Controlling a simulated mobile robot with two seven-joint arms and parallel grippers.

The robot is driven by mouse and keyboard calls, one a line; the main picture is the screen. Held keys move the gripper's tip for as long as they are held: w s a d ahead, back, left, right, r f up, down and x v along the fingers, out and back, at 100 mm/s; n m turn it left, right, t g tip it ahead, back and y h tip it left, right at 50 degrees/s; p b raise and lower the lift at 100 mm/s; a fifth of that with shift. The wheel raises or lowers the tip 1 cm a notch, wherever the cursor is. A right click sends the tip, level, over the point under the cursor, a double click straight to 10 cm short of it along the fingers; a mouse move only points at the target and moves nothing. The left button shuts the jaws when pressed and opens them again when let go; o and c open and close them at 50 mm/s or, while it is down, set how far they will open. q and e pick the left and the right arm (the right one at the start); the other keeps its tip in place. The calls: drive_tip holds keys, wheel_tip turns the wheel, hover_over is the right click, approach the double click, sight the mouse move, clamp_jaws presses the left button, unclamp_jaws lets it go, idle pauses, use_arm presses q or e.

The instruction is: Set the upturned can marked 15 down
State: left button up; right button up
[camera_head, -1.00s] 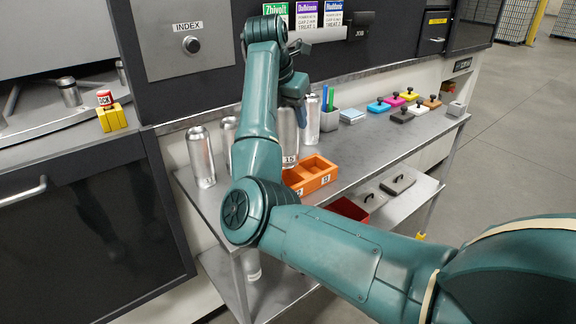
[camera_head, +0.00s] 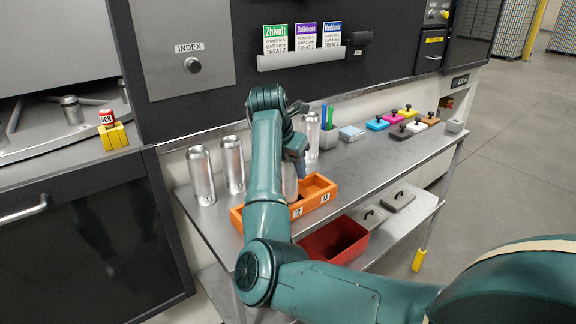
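The upturned can (camera_head: 289,188) is silver and upright. It stands low within the orange tray (camera_head: 246,214), in a compartment left of the empty one at the tray's right. The tray's front wall hides the can's bottom and its mark. My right gripper (camera_head: 298,165) is at the can's upper part and appears shut on it, though my own arm hides part of the fingers. Small number labels show on the tray's front, too small to read surely. My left gripper is not in view.
Silver cans (camera_head: 201,176) stand on the bench left of my arm, and another (camera_head: 310,138) stands behind it. A grey cup with pens (camera_head: 328,136) and coloured stamps (camera_head: 377,123) are at the back right. A red bin (camera_head: 335,238) is below the tray.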

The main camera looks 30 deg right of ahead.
drive_tip(key=o, duration=0.4)
drive_tip(key=shift+r, duration=0.1)
